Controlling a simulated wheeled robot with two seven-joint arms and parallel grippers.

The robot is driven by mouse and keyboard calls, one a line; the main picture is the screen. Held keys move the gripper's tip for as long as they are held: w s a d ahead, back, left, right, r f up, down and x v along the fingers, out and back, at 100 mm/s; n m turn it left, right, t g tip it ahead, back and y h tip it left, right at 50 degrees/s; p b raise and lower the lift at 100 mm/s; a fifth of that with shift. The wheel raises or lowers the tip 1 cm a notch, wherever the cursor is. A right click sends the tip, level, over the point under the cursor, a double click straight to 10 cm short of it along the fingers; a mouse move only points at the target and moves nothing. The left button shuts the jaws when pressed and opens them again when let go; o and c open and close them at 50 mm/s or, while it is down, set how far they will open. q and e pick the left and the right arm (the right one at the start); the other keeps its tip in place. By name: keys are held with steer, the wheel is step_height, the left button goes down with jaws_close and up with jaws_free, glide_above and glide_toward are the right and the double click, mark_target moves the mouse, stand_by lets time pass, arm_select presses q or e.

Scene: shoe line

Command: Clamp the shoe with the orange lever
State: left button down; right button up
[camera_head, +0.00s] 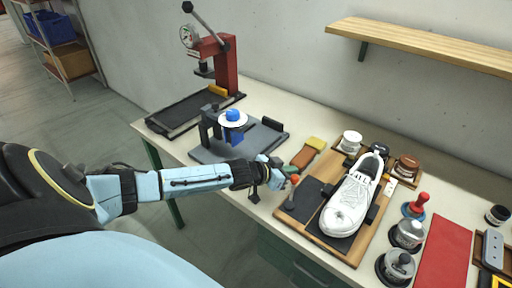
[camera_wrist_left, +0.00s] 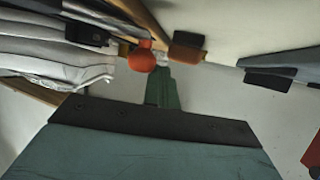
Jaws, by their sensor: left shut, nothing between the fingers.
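A white shoe (camera_head: 347,208) lies on a wooden board (camera_head: 309,231) with dark pads, its toe toward the front edge of the table. Its side shows at the left of the left wrist view (camera_wrist_left: 55,62). The orange lever knob (camera_head: 295,179) stands at the board's left side, and it also shows in the left wrist view (camera_wrist_left: 141,58). My left gripper (camera_head: 280,175) is shut and empty, just left of the knob. I cannot tell whether it touches the lever. My right gripper is not in view.
A brush (camera_head: 308,153) lies behind the lever. A grey fixture (camera_head: 215,150) and a red press (camera_head: 223,65) stand to the left. Jars (camera_head: 407,234), a red stamp (camera_head: 416,204) and a red mat (camera_head: 444,256) crowd the right side. A wooden shelf (camera_head: 425,43) hangs on the wall.

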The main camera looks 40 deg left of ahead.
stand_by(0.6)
arm_select(q)
steer(key=shift+s+a+r, duration=0.15)
steer(key=shift+s, duration=0.35)
steer(key=p+v, duration=0.2)
steer(key=v, duration=1)
steer(key=shift+s, duration=0.15)
steer(key=shift+r, duration=0.1)
